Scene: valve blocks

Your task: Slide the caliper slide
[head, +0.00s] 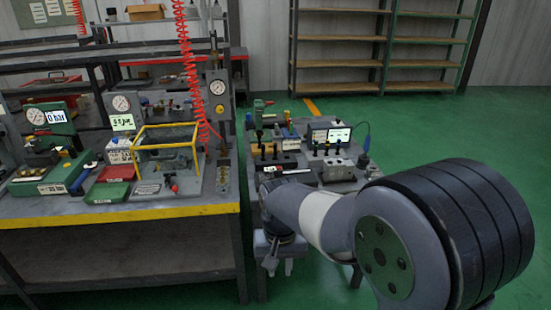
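I cannot pick out the caliper or its slide for sure. A thin, light, bar-like item with a red part (288,171) lies near the front left of the smaller right-hand table (262,190); it is too small to identify. My gripper (279,267) hangs low in front of that table, pointing down, below the level of its top. Its two fingers look apart, with nothing seen between them. My arm comes in from the right and hides the table's front right part.
A large workbench (130,213) with a yellow front edge stands at left, crowded with gauges, a yellow frame (166,137) and a red coiled hose (187,60). Small blocks and lit displays (329,135) fill the right table. Shelves (385,40) stand behind; green floor (430,120) is clear at right.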

